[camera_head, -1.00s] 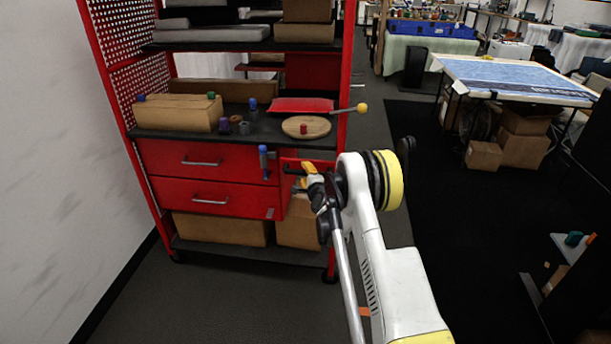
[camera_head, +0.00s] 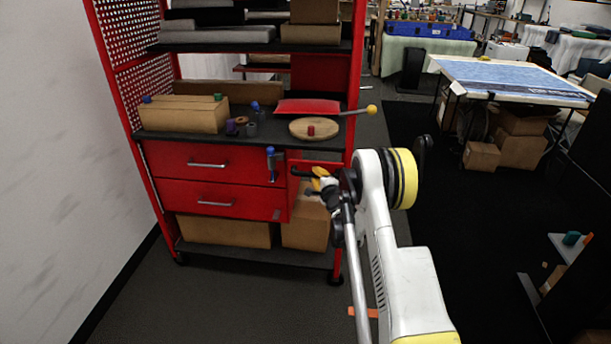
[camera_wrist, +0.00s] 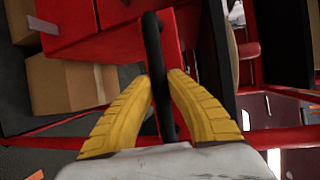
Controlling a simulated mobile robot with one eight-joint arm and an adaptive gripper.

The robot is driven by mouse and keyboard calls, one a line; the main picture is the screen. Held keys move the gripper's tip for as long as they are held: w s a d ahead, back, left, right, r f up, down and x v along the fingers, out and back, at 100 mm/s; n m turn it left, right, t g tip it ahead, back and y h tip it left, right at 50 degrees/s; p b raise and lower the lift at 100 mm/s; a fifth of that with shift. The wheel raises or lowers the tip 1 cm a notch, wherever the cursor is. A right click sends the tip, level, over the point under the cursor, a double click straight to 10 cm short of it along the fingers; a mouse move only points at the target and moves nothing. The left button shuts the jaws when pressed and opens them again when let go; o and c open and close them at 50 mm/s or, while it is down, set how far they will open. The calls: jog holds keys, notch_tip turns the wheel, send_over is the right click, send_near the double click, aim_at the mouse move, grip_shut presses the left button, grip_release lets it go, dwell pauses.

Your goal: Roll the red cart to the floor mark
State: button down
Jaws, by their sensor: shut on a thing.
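The red cart (camera_head: 240,203) stands on the grey floor at the left, upright, with drawers, shelves and a perforated side panel. My gripper (camera_head: 317,178) is at the cart's right front, beside the drawers. In the wrist view, its yellow fingers (camera_wrist: 163,80) are shut around a black bar handle (camera_wrist: 153,45) on the red cart (camera_wrist: 70,20).
Boxes (camera_head: 185,114), a round wooden board (camera_head: 313,128) and small items rest on the cart's shelf. A white wall (camera_head: 50,170) stands close on the left. A blue-topped table (camera_head: 515,80) with boxes below is at the back right. Grey floor in front is clear.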

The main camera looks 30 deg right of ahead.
jog(key=s+d, duration=0.7)
jog(key=d, duration=0.3)
jog(key=s+d, duration=0.7)
jog(key=d, duration=0.4)
jog(key=c, duration=1.3)
grip_release()
jog(key=shift+s, duration=0.1)
jog(key=v, duration=1.2)
jog(key=shift+a+r, duration=0.1)
